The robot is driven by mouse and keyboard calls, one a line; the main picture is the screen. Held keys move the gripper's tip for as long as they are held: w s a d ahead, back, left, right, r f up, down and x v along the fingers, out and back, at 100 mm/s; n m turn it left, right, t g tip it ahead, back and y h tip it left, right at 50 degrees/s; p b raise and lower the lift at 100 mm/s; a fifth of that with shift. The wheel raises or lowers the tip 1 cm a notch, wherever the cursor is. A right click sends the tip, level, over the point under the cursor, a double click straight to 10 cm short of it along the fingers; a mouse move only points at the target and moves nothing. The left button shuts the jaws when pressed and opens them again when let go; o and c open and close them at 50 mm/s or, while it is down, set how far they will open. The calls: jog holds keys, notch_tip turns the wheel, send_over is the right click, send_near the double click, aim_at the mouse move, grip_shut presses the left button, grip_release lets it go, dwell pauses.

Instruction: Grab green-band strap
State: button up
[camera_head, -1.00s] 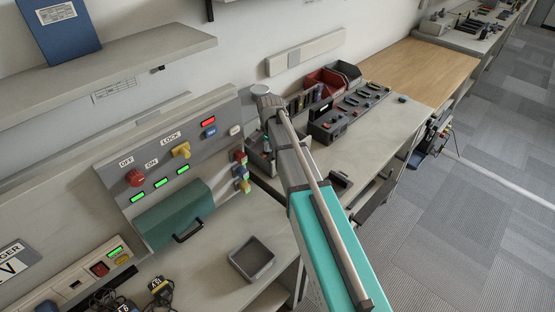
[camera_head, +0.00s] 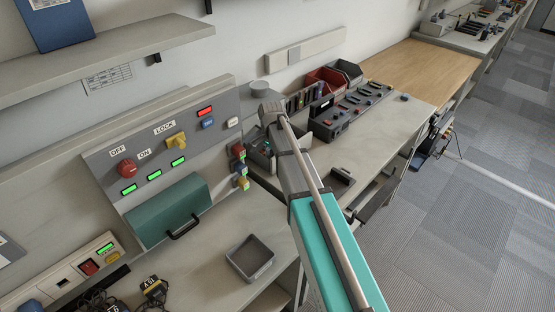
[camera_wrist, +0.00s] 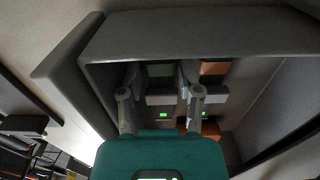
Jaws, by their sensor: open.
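In the wrist view, my gripper (camera_wrist: 159,84) is open, with its two grey fingers reaching into a grey open-fronted holder (camera_wrist: 190,35). Between and beyond the fingertips is a dark green block (camera_wrist: 160,70), possibly the green band, with a pale grey block (camera_wrist: 160,99) below it. They sit between the fingers; I cannot tell whether either finger touches them. The strap itself is not clearly made out. An orange-brown block (camera_wrist: 214,68) is just right of the fingers. In the head view, my arm hides the gripper, beside a grey bin (camera_head: 262,160).
A control panel (camera_head: 150,150) with red and yellow knobs stands left of my arm. An empty grey tray (camera_head: 250,258) is on the bench in front. A dark charger rack (camera_head: 330,127) and red bin (camera_head: 325,78) stand behind to the right. The wooden bench top (camera_head: 425,70) is clear.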

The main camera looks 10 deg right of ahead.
jog(key=shift+f, duration=0.1)
dwell(0.6)
grip_shut()
